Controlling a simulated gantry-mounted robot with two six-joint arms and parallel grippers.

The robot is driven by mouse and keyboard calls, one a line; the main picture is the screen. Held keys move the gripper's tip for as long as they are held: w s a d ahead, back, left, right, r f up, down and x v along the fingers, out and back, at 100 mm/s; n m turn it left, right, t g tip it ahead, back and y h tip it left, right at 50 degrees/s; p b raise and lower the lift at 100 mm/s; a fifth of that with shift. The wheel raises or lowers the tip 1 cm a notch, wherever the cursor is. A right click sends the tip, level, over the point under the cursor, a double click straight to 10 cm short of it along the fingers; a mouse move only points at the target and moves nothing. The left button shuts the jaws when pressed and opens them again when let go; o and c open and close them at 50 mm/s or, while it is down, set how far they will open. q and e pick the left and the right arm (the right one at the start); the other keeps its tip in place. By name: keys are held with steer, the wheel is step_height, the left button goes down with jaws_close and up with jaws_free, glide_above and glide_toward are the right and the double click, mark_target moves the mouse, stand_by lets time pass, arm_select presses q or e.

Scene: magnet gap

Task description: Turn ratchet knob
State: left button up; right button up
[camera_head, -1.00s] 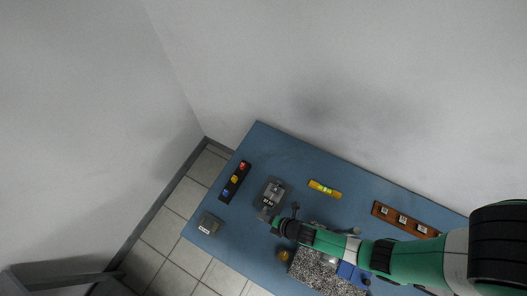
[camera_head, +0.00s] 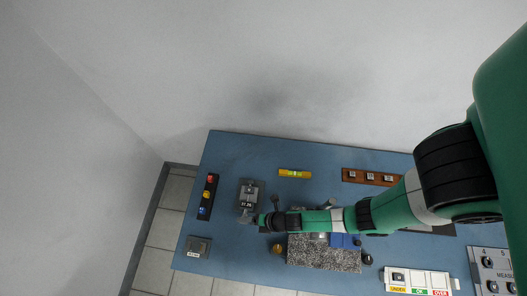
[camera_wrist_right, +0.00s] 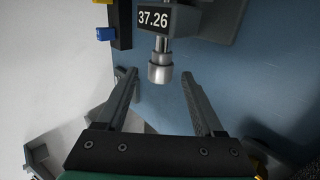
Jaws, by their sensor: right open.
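The measuring device (camera_head: 250,190) is a grey block with a small dark display, on the left part of the blue table. In the right wrist view its display (camera_wrist_right: 153,18) reads 37.26. Below the display the silver stepped ratchet knob (camera_wrist_right: 160,70) sticks out toward my gripper. My right gripper (camera_head: 256,219) is at the near end of the device. In the right wrist view my right gripper (camera_wrist_right: 157,82) is open and empty. The knob's end lies between the fingertips, with a gap on each side. My left gripper is not in view.
A black strip with coloured buttons (camera_head: 207,196) lies left of the device, a yellow level (camera_head: 295,173) to its right. A grey box (camera_head: 198,247) sits at the near left. A speckled granite block (camera_head: 323,256) lies below my right arm. A brown rack (camera_head: 371,177) stands at the back.

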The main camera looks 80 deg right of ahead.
steer(key=p+v, duration=0.2)
steer(key=v, duration=0.8)
steer(key=shift+p, duration=0.3)
steer(key=shift+s+d, duration=0.1)
steer(key=shift+s, duration=0.05)
